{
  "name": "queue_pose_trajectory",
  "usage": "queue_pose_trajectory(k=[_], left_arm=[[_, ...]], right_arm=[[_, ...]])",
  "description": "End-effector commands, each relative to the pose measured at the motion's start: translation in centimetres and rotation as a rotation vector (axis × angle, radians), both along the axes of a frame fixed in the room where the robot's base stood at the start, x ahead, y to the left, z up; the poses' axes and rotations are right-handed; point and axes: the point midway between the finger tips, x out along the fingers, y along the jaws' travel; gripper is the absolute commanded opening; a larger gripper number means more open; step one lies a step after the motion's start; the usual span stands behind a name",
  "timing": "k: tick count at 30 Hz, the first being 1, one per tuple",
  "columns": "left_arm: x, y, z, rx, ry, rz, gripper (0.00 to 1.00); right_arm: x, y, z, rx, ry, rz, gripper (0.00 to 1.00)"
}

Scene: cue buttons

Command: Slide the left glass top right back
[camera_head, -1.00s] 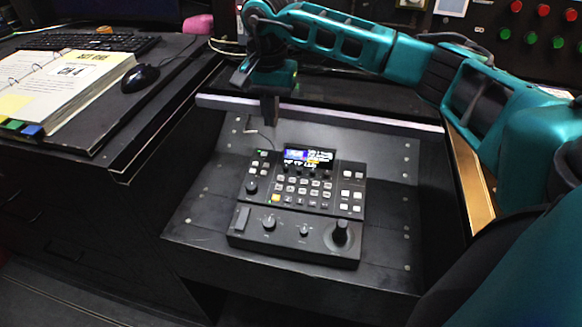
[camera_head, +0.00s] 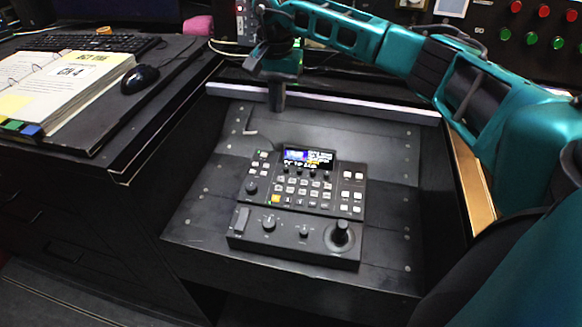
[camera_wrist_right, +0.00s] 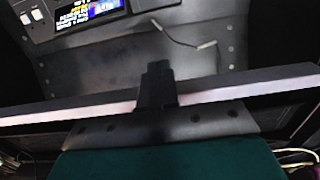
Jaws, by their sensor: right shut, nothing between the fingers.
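The left glass top shows as a dark sheet with a pale front rail (camera_head: 345,105) across the back of the desk bay; the rail also crosses the right wrist view (camera_wrist_right: 235,92). My right gripper (camera_head: 276,100) points down at the rail, left of its middle, with its fingers shut and empty. In the right wrist view the shut fingers (camera_wrist_right: 156,84) overlap the rail and seem to press against its front side; contact is hard to confirm. My left gripper is out of view.
A control panel (camera_head: 300,205) with a lit screen and a joystick sits in the bay in front of the rail. A thin cable (camera_head: 258,133) lies behind it. A binder (camera_head: 75,85), mouse (camera_head: 140,78) and keyboard (camera_head: 100,42) lie on the left desk.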

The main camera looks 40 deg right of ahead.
Motion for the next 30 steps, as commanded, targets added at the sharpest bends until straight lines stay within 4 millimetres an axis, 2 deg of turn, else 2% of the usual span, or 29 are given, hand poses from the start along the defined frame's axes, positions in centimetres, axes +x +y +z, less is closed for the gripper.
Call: queue_pose_trajectory(k=[15, 30], left_arm=[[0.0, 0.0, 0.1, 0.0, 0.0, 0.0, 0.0], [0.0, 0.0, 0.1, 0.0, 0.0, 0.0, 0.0]], right_arm=[[2.3, -2.7, 0.1, -0.001, -0.005, -0.002, 0.0], [2.7, -3.2, 0.1, -0.002, -0.004, -0.003, 0.0]])
